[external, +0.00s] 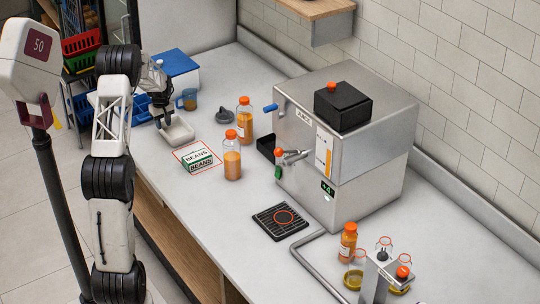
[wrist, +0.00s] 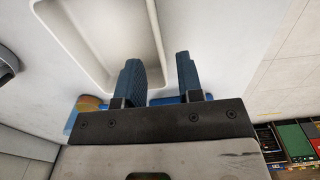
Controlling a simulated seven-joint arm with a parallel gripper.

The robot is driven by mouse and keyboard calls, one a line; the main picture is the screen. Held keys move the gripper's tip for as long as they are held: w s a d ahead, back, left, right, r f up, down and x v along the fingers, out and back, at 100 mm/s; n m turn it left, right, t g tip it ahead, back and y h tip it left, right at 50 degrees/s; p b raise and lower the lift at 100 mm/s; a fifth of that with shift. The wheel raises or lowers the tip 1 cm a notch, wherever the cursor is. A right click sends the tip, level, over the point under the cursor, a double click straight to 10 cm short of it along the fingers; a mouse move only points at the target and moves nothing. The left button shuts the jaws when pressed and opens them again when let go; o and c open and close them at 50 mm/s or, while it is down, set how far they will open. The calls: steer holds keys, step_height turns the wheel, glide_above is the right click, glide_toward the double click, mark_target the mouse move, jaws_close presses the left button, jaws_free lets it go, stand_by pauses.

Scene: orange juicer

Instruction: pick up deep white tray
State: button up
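The deep white tray (external: 180,134) stands on the counter at the left, behind the beans box. It looks empty. In the wrist view the tray (wrist: 95,40) fills the upper left, with its near right corner by my fingers. My gripper (external: 160,118) is at the tray's left end in the external view, pointing down. In the wrist view my gripper (wrist: 162,78) has its two blue fingers apart, with the tray's side wall appearing in line with the gap between them. Whether a finger touches the wall cannot be told.
A green beans box (external: 198,159) sits in front of the tray, with juice bottles (external: 232,155) to the right. A mug (external: 187,99) and a blue-lidded box (external: 177,67) stand behind. A grey juicer (external: 345,150) fills the right.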

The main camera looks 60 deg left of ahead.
mark_target(164, 132)
steer(key=shift+f, duration=0.15)
steer(key=shift+f, duration=2.5)
jaws_close()
